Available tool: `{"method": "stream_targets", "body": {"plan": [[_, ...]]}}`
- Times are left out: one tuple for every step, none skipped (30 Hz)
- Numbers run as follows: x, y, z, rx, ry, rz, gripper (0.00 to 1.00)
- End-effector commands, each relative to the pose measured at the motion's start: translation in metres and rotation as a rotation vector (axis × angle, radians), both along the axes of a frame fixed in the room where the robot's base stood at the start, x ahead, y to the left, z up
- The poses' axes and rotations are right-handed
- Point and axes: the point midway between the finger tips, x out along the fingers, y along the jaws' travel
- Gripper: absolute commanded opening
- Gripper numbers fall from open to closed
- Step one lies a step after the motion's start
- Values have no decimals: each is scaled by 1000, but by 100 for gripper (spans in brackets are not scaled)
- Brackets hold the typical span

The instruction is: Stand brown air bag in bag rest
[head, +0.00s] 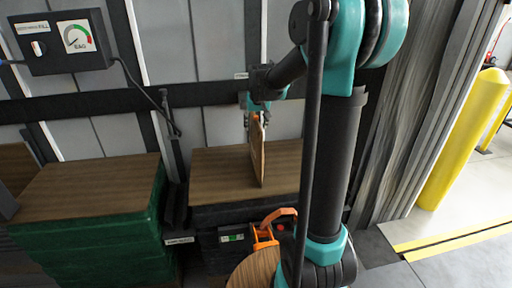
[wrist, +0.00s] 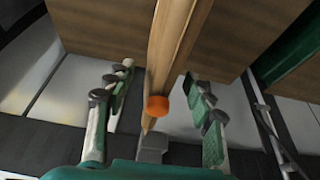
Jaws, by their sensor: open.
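The brown air bag (head: 259,152) stands upright, edge-on to my head camera, over the wood-topped stack (head: 215,175) in the middle. In the wrist view the bag (wrist: 172,50) runs between my fingers, with its orange valve (wrist: 158,106) toward my palm. My gripper (head: 258,112) is at the bag's top edge. In the wrist view my gripper (wrist: 158,95) is open, one finger on each side of the bag with visible gaps. I cannot make out the bag rest for sure; the bag's lower edge and its support are unclear.
A green-sided stack (head: 85,190) with a wooden top stands at left. A gauge box (head: 65,42) with a hanging cable is above it. An orange-handled tool (head: 268,232) sits low in front, by a round wooden surface (head: 252,271). A yellow post (head: 462,140) stands at right.

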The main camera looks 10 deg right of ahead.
Motion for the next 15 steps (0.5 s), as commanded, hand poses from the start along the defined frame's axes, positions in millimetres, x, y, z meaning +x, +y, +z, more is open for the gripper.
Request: {"method": "stream_targets", "body": {"plan": [[0, 0, 0, 0, 0, 0, 53], [0, 0, 0, 0, 0, 0, 53], [0, 0, 0, 0, 0, 0, 53], [0, 0, 0, 0, 0, 0, 53], [0, 0, 0, 0, 0, 0, 53], [0, 0, 0, 0, 0, 0, 50], [0, 0, 0, 0, 0, 0, 46], [0, 0, 0, 0, 0, 0, 42], [0, 0, 0, 0, 0, 0, 37], [0, 0, 0, 0, 0, 0, 34], [0, 0, 0, 0, 0, 0, 30], [0, 0, 0, 0, 0, 0, 25], [0, 0, 0, 0, 0, 0, 21], [0, 0, 0, 0, 0, 0, 17], [0, 0, 0, 0, 0, 0, 12]]}}
